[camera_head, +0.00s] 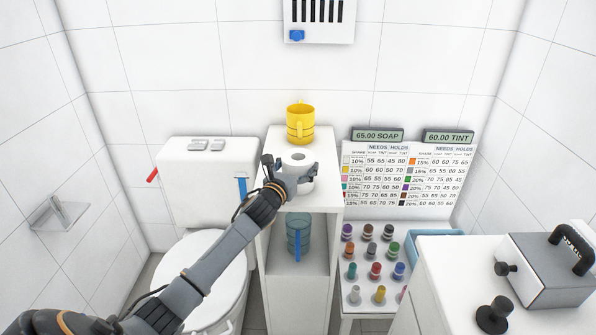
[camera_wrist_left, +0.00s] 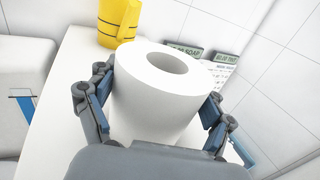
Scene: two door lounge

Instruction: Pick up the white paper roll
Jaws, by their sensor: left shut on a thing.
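The white paper roll (camera_head: 298,170) stands upright at the top of the narrow white cabinet (camera_head: 326,140), in front of a yellow cup. My left gripper (camera_head: 288,178) reaches it from the front left and is shut on it. In the left wrist view the roll (camera_wrist_left: 158,88) sits between the two fingers of the left gripper (camera_wrist_left: 150,110), one on each side, with its hollow core facing up. The roll's lower part is hidden by the gripper, so I cannot tell whether it touches the cabinet top. My right gripper is not in view.
The yellow cup (camera_head: 300,123) stands close behind the roll. A toilet (camera_head: 205,262) is on the left. A blue-green clear container (camera_head: 298,236) stands in the cabinet's open shelf. Several coloured bottles (camera_head: 375,270) fill a stand on the right. A grey box (camera_head: 552,270) sits on the right counter.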

